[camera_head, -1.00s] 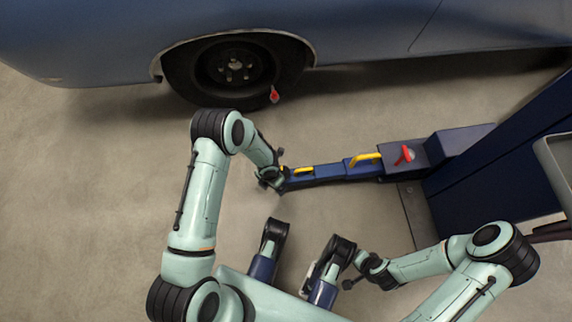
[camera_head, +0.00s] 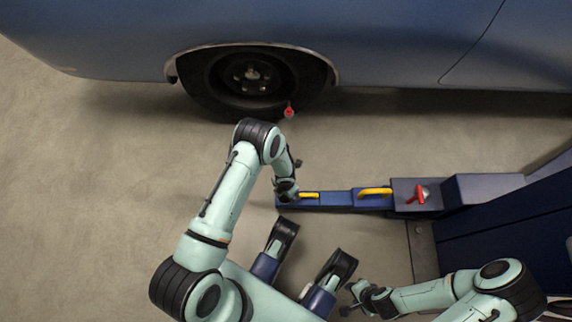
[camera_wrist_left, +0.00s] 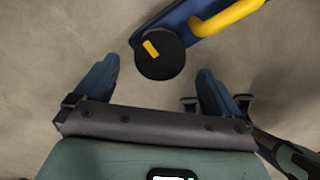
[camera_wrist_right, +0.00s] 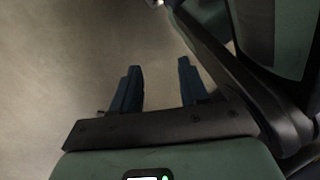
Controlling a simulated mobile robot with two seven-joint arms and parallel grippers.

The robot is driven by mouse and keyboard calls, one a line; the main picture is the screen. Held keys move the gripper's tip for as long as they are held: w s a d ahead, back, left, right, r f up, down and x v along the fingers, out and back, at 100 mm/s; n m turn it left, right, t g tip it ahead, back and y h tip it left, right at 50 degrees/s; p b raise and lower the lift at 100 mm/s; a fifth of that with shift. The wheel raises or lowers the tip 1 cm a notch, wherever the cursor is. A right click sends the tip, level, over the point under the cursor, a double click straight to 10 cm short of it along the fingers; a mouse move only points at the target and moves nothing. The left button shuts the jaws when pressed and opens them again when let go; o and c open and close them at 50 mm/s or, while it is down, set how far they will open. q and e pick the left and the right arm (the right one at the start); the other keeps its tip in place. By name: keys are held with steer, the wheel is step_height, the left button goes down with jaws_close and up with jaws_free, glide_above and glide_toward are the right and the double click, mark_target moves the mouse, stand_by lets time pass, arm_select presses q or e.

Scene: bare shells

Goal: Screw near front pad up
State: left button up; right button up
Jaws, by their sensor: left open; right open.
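The near front pad shows in the left wrist view as a round black disc (camera_wrist_left: 160,57) with a small yellow mark, at the end of a blue lift arm (camera_head: 338,200) with a yellow handle (camera_head: 374,193). My left gripper (camera_wrist_left: 155,80) is open, its two fingers on either side of the pad and slightly short of it, with nothing between them. In the head view my left gripper (camera_head: 287,190) is at the left end of the lift arm and hides the pad. My right gripper (camera_wrist_right: 158,78) is open and empty over bare floor; in the head view it is low at the right (camera_head: 350,300).
A blue car (camera_head: 400,45) stands behind, its wheel (camera_head: 250,78) beyond my left arm. A red-tipped marker (camera_head: 289,112) shows by the tyre. The lift arm carries a red lever (camera_head: 418,194) and joins a dark blue post (camera_head: 510,235) at right. Floor at left is clear.

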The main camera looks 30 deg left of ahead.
arm_select(q)
steer(key=shift+w+f+b, duration=0.1)
steer(key=shift+f+b, duration=0.45)
steer(key=shift+f, duration=1.7)
arm_select(e)
steer(key=shift+s+d+f+g, duration=0.1)
steer(key=shift+s+f+g, duration=0.2)
steer(key=shift+s, duration=0.4)
steer(key=shift+s+d+f+g, duration=0.1)
steer(key=shift+s+f+g, duration=0.2)
steer(key=shift+s, duration=0.4)
arm_select(q)
steer(key=shift+c, duration=0.3)
steer(key=c, duration=1)
